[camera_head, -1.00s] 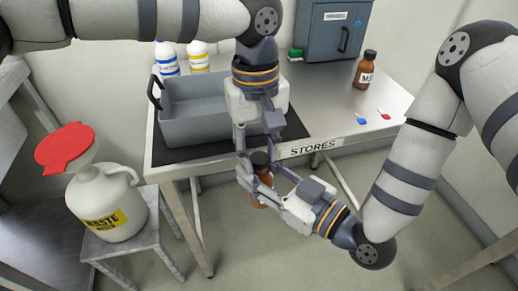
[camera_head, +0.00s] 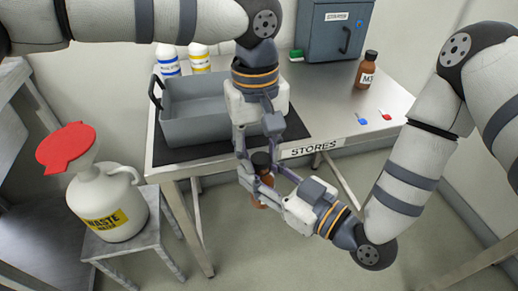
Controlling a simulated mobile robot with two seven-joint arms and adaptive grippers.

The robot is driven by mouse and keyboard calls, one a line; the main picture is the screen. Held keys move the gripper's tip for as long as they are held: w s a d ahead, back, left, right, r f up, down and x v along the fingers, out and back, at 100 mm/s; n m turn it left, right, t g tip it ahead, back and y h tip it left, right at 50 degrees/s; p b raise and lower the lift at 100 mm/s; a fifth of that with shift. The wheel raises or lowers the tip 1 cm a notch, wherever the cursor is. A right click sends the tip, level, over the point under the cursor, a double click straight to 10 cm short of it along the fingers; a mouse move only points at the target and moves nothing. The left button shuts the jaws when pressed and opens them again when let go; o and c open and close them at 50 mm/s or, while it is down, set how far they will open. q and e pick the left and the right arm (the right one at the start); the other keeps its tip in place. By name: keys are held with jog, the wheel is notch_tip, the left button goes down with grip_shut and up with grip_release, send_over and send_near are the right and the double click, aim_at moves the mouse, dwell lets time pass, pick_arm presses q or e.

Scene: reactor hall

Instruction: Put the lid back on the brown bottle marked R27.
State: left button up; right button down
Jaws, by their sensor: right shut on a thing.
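A brown bottle (camera_head: 258,200) is held upright in front of the table, beyond its front edge. My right gripper (camera_head: 260,183) comes from the right and is shut on it. A dark lid (camera_head: 261,158) shows at the bottle's top; I cannot tell whether it is seated. My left gripper (camera_head: 260,152) points down from above, its fingers apart on either side of the lid, apparently open. The fingers hide much of the bottle, and no R27 mark can be read.
The table (camera_head: 320,110) bears a grey tub (camera_head: 195,130) on a dark mat, a brown bottle (camera_head: 366,70) marked M, a blue and a red small item, two white bottles and a blue cabinet (camera_head: 335,30). A waste jug (camera_head: 105,205) with a red funnel stands left.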

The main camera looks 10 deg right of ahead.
pick_arm(q)
jog(key=shift+o, duration=0.8)
jog(key=shift+s+d+f, duration=0.15)
jog(key=shift+s+f, duration=0.3)
jog(key=shift+f, duration=0.25)
jog(key=o, duration=1)
jog(key=shift+c, duration=0.2)
jog(key=shift+r, duration=0.1)
jog(key=shift+w+r, duration=0.15)
jog(key=shift+w, duration=0.1)
